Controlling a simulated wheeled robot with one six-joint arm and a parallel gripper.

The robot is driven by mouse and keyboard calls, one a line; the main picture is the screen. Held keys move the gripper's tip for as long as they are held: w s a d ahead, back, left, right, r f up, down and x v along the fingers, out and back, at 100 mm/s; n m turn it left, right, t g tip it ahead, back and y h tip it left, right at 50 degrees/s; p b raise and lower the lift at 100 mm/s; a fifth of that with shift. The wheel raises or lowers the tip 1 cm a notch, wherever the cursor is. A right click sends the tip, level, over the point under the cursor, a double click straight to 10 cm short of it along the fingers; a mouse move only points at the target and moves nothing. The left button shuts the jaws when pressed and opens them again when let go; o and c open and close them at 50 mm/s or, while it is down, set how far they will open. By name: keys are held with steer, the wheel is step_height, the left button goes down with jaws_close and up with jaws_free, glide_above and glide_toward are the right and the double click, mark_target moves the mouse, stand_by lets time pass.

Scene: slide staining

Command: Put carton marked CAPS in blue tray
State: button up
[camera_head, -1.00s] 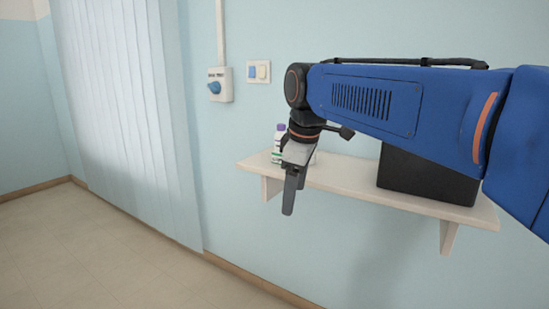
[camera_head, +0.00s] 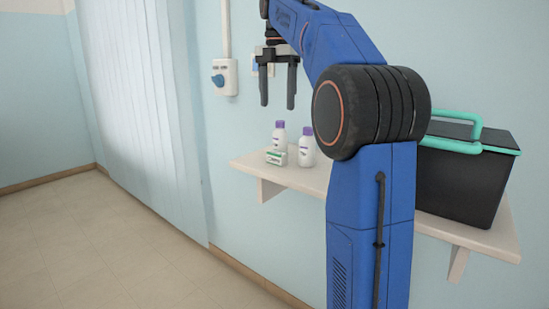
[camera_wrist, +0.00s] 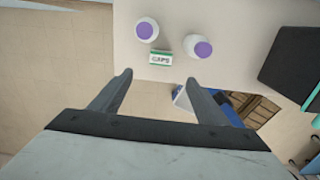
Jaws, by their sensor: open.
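The carton marked CAPS (camera_wrist: 161,58) is a small white and green box on the wall shelf. It lies in front of two white bottles with purple caps; in the head view the carton (camera_head: 276,158) is at the shelf's left end. My gripper (camera_head: 278,104) is open and empty, fingers pointing down, above the carton and bottles. In the wrist view my gripper's fingertips (camera_wrist: 158,78) are spread to either side, with the carton just beyond them. No blue tray can be made out for sure; a blue-edged item (camera_wrist: 181,98) is partly hidden behind the right finger.
Two bottles, left (camera_head: 279,136) and right (camera_head: 306,148), stand close to the carton. A black case with a teal handle (camera_head: 462,180) stands on the shelf's right part. A wall box with a blue knob (camera_head: 224,77) and a switch are behind my gripper. The shelf's (camera_head: 248,162) front-left edge is bare.

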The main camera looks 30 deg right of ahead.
glide_toward(277, 152)
step_height(277, 152, down, 5)
steer(key=shift+w+f, duration=0.1)
steer(key=shift+w, duration=0.05)
steer(key=shift+f, duration=2.5)
steer(key=c, duration=1.2)
